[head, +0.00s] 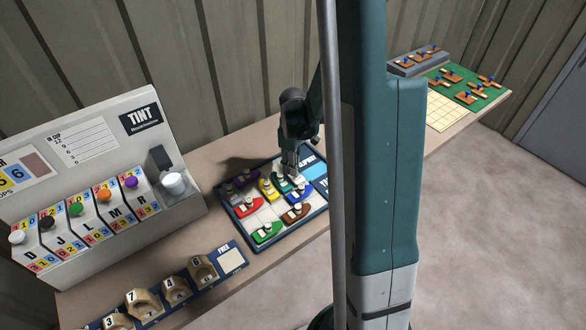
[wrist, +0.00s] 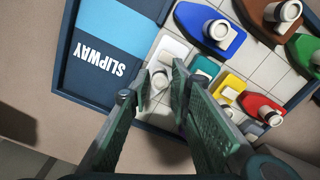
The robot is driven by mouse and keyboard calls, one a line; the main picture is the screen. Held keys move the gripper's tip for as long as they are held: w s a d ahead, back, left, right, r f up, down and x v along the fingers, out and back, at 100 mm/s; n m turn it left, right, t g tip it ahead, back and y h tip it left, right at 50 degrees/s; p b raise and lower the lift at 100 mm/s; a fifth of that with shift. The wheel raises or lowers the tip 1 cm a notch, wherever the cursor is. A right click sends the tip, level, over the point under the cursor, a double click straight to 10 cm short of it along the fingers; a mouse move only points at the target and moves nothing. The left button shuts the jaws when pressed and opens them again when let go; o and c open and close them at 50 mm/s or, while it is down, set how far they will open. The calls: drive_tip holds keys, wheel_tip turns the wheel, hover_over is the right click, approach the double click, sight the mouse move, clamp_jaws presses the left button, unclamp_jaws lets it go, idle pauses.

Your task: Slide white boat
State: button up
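The white boat (wrist: 172,48) sits in the tray (wrist: 152,125), on its pale tiled floor, beside the blue slipway panel (wrist: 88,68). Its pale round funnel (wrist: 159,81) stands between my fingertips in the wrist view. My gripper (wrist: 156,84) is open, with one finger on each side of the funnel; I cannot tell whether either finger touches it. In the head view my gripper (head: 290,171) points down into the tray and hides most of the white boat. The slipway panel shows at the tray's right (head: 317,176).
Close by lie a teal boat (wrist: 205,66), blue boat (wrist: 211,29), yellow boat (wrist: 232,82), red boat (wrist: 264,106), brown boat (wrist: 279,28) and green boat (wrist: 303,46). The TINT machine (head: 100,175) stands left. A numbered rack (head: 160,300) lies in front.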

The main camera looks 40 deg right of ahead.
drive_tip(key=shift+f, duration=0.6)
drive_tip(key=shift+c, duration=0.6)
clamp_jaws()
drive_tip(key=w+b, duration=0.1)
drive_tip(key=w, duration=0.4)
drive_tip(key=shift+w, duration=0.85)
drive_tip(key=shift+o, duration=0.6)
unclamp_jaws()
drive_tip(key=shift+w, duration=0.1)
